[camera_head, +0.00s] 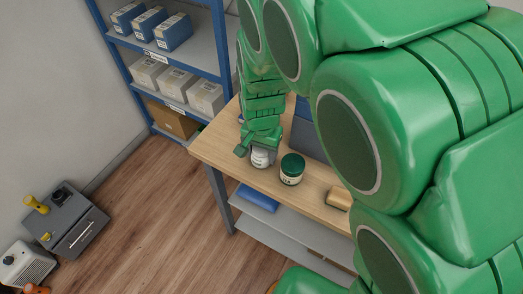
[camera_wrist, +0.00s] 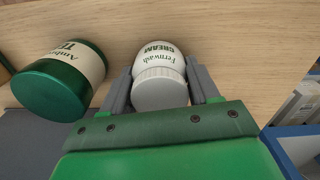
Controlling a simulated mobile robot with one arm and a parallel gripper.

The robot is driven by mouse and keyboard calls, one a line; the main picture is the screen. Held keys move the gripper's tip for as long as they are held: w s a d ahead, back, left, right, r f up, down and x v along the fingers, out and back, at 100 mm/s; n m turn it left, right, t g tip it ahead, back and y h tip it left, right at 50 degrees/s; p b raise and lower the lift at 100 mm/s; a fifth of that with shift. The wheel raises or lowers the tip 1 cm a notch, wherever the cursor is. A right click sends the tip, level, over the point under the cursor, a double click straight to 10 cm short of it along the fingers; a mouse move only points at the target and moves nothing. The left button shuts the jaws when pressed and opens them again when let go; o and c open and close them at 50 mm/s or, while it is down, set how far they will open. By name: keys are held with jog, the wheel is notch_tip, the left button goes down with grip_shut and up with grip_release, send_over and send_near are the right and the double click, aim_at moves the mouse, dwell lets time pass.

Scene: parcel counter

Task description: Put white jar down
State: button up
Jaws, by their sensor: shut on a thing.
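The white jar (camera_head: 260,157) is at the front part of the wooden counter (camera_head: 222,142), under my gripper (camera_head: 257,148).
A green-lidded jar (camera_head: 291,169) stands just beside the white jar; it shows in the wrist view (camera_wrist: 62,82) too. A blue-grey bin (camera_head: 309,137) stands behind. A small tan block (camera_head: 340,198) lies to the right. A blue shelf (camera_head: 190,62) holds boxes.

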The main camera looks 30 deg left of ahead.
jog(key=o, duration=1.1)
jog(key=shift+o, duration=0.2)
notch_tip(320, 180, up, 11)
jog(key=shift+r, duration=0.55)
